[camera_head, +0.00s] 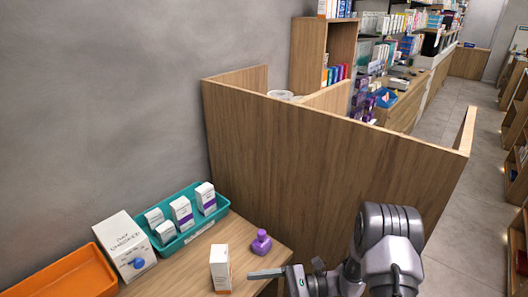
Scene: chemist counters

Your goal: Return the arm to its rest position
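My arm reaches in from the lower right, in front of the wooden counter panel. My gripper (267,273) points left over the front right part of the wooden counter. One flat grey finger shows; I cannot make out a second finger or the gap between them. A purple bottle (261,242) stands behind the finger. I see nothing held in the gripper.
A teal tray (183,242) holds several white and purple boxes by the wall. A large white box (125,247) and an orange tray (66,279) are at the left. A tall wooden panel (290,165) stands behind my arm. An aisle floor (446,115) lies to the right.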

